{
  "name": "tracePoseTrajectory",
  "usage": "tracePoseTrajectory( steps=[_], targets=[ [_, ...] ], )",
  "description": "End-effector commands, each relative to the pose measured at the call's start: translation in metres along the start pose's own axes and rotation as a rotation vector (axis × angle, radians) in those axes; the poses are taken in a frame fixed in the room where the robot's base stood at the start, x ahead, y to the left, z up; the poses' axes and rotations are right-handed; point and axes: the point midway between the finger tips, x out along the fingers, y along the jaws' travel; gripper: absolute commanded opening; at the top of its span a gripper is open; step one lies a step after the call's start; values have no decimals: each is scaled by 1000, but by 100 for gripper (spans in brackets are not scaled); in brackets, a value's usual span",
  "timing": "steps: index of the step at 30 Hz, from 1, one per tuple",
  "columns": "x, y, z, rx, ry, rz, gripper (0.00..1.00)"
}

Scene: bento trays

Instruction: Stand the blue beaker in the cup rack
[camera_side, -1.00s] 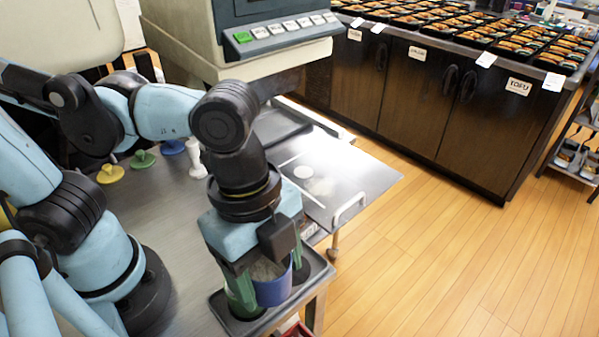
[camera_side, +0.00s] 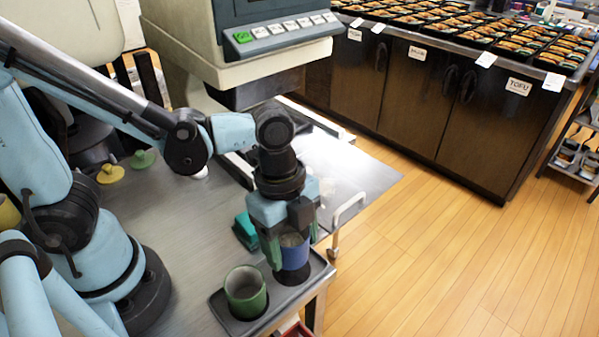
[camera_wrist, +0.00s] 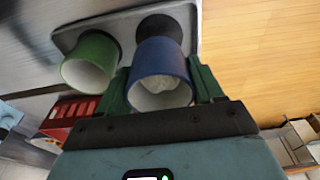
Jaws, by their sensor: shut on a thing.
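The blue beaker (camera_side: 295,256) is held upright between the green fingers of my gripper (camera_side: 291,258). It also shows in the wrist view (camera_wrist: 161,62), with its open mouth towards the camera and a finger on each side. The cup rack (camera_side: 222,311) is a grey tray at the table's corner. A dark round seat (camera_side: 291,279) at its far end lies just below the blue beaker; in the wrist view the seat (camera_wrist: 160,24) shows beyond the beaker's base. The beaker appears above the seat, but I cannot tell the exact gap.
A green beaker (camera_side: 246,294) stands in the rack's near end, close to my gripper. A teal object (camera_side: 245,231) lies on the table behind. A handle rail (camera_side: 347,216) is at the right edge. A red container (camera_wrist: 66,116) is below the table edge.

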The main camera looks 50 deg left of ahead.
Motion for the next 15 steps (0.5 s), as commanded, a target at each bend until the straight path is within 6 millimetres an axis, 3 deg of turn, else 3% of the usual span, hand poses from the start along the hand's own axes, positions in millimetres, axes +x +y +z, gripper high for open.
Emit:
tracePoseTrajectory(
  steps=[15],
  targets=[
    [38, -2, 7, 1, 0, 0, 34]
  ],
)
